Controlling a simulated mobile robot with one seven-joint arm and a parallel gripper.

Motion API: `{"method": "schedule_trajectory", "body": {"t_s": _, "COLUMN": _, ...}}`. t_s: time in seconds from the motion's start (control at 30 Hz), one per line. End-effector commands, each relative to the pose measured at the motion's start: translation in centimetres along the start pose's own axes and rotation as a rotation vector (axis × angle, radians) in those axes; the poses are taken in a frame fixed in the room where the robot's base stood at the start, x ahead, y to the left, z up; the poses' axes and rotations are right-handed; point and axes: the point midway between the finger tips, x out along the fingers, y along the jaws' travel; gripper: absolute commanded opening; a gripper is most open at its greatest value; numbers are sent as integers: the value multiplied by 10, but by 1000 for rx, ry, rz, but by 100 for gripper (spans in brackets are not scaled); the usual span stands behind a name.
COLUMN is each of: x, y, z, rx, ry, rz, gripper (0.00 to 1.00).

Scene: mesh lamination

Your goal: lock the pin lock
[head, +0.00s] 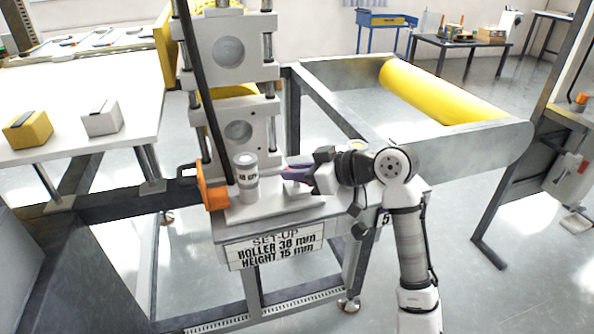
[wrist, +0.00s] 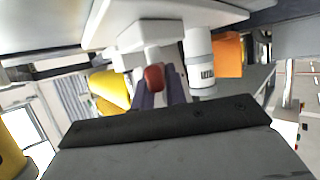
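The pin lock shows as a short pale pin with a red knob (wrist: 154,77) in the wrist view, under the pale block of the roller stand. My gripper (wrist: 160,88) has its dark purple fingers at this knob, one on each side, with a narrow gap between them. Whether they press on the knob is not clear. In the head view my gripper (head: 290,172) reaches in from the right, low at the stand's base. A bit of red shows at the fingers there, and the rest of the pin is hidden.
A white labelled cylinder (head: 246,178) stands on the base plate left of my gripper, close to an orange part (head: 213,190). The upright roller stand (head: 238,130) rises behind. A yellow roller (head: 435,92) lies in the frame at right. A white table (head: 80,130) is at left.

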Motion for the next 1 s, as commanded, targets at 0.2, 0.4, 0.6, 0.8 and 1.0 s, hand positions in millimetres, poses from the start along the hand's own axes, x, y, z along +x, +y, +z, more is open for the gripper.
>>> {"method": "schedule_trajectory", "body": {"t_s": 0.2, "x": 0, "y": 0, "z": 0, "rx": 1, "ry": 0, "rz": 3, "gripper": 0}}
{"method": "schedule_trajectory", "body": {"t_s": 0.4, "x": 0, "y": -1, "z": 0, "rx": 19, "ry": 2, "rz": 46, "gripper": 0}}
{"method": "schedule_trajectory", "body": {"t_s": 0.6, "x": 0, "y": -1, "z": 0, "rx": 62, "ry": 4, "rz": 155, "gripper": 0}}
{"method": "schedule_trajectory", "body": {"t_s": 0.8, "x": 0, "y": -2, "z": -1, "rx": 125, "ry": 5, "rz": 310, "gripper": 0}}
{"method": "schedule_trajectory", "body": {"t_s": 1.0, "x": 0, "y": -2, "z": -2, "rx": 191, "ry": 5, "rz": 463, "gripper": 0}}
